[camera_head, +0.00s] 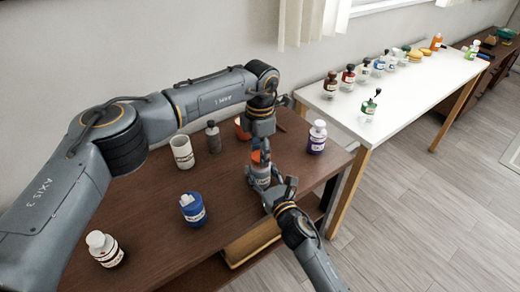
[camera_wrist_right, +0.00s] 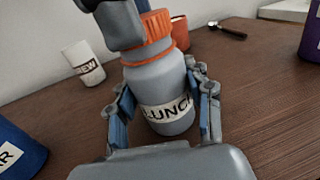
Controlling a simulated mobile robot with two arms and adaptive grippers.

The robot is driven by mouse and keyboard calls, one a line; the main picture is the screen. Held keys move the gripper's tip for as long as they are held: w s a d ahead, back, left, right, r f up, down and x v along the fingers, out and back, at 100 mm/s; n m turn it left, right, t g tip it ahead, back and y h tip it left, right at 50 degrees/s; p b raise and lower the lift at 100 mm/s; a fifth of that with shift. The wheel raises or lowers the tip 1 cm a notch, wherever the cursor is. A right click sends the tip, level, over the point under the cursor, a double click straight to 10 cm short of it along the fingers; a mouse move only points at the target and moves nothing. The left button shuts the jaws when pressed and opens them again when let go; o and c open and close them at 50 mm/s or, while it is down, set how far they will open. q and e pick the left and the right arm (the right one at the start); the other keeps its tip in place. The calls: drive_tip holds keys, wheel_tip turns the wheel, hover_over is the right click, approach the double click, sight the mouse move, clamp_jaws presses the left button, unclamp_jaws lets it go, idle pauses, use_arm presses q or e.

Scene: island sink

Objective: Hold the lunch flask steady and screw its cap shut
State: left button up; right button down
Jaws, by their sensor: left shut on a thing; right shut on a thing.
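The lunch flask (camera_wrist_right: 160,78) is a grey bottle with a "LUNCH" label and an orange cap (camera_wrist_right: 148,38). It stands upright near the right part of the brown table, and its orange cap shows in the head view (camera_head: 259,156). My right gripper (camera_head: 268,182) is shut around the flask's body; its two fingers flank the flask in the right wrist view (camera_wrist_right: 160,105). My left gripper (camera_head: 259,147) reaches down from above and is shut on the cap. It covers part of the cap, so I cannot tell how far the cap is screwed down.
A white cup (camera_head: 182,152), a grey bottle (camera_head: 213,137) and an orange cup (camera_head: 242,128) stand behind the flask. A purple bottle (camera_head: 317,138) stands right, a blue container (camera_head: 193,208) and a white-capped jar (camera_head: 105,249) left. A white table (camera_head: 400,95) holds several bottles.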

use_arm(q)
drive_tip(key=shift+f, duration=0.2)
drive_tip(key=m, duration=0.7)
drive_tip(key=shift+m, duration=0.3)
drive_tip(key=m, duration=0.3)
drive_tip(key=shift+w+m, duration=0.1)
drive_tip(key=shift+m, duration=0.3)
drive_tip(key=m, duration=0.3)
drive_tip(key=shift+m, duration=0.4)
drive_tip(key=m, duration=0.3)
drive_tip(key=shift+m, duration=0.3)
drive_tip(key=m, duration=0.3)
drive_tip(key=shift+m, duration=0.3)
drive_tip(key=m, duration=0.6)
drive_tip(key=shift+d+m, duration=0.1)
drive_tip(key=shift+m, duration=0.3)
